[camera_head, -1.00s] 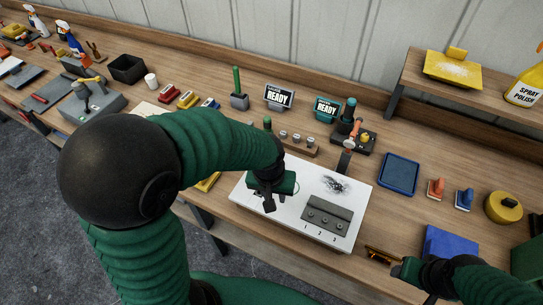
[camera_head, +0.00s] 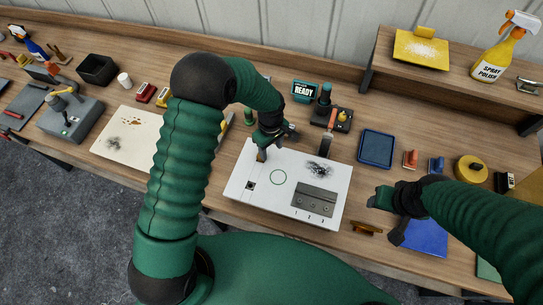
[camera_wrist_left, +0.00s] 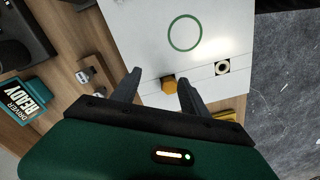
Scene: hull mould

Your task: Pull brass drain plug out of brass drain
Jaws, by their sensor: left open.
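A small brass-coloured block (camera_wrist_left: 169,83), which looks like the drain plug, sits at the edge of the white panel (camera_wrist_left: 120,25) in the left wrist view. My left gripper (camera_wrist_left: 160,79) is open, with its fingers on either side of the block in that view; I cannot tell contact. In the head view my left gripper (camera_head: 262,154) is over the far left edge of the panel and hides the plug. The brass drain cannot be made out around it. My right gripper (camera_head: 384,217) looks open and empty, above the blue block (camera_head: 428,241).
Small items and a READY sign (camera_head: 305,90) stand behind.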

